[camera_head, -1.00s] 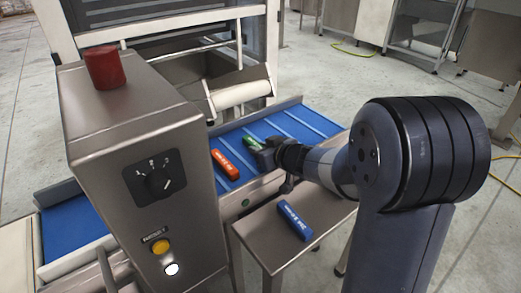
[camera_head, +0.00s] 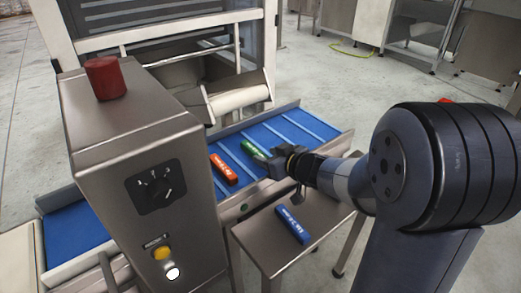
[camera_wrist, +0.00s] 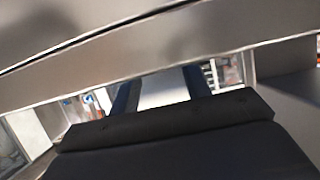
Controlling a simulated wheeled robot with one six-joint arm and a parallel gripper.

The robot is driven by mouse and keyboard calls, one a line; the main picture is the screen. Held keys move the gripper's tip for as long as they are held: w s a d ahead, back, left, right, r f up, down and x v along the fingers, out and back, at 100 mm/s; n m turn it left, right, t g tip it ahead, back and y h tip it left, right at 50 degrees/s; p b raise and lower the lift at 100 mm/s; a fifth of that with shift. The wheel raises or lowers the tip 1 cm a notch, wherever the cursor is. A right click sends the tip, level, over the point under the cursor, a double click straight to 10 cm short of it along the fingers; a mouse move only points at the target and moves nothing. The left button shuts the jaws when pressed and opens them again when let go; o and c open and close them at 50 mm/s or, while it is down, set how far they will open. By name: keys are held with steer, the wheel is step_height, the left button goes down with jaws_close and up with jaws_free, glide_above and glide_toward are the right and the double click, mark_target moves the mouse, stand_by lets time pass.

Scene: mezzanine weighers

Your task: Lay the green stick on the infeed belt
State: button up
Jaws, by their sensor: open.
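The green stick (camera_head: 253,149) lies on the blue infeed belt (camera_head: 293,130), beside an orange stick (camera_head: 224,169) that lies to its left. My gripper (camera_head: 267,162) is open at the near right end of the green stick, low over the belt. I cannot tell whether it still touches the stick. The wrist view shows two dark fingers spread apart (camera_wrist: 160,90) with a pale surface between them and no stick visible there.
A blue stick (camera_head: 293,224) lies on the small steel table (camera_head: 270,250) in front of the belt. A steel control cabinet (camera_head: 135,150) with a red button (camera_head: 105,78) stands at left. The belt's right part is clear.

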steer(key=p+v, duration=0.2)
steer(key=v, duration=0.5)
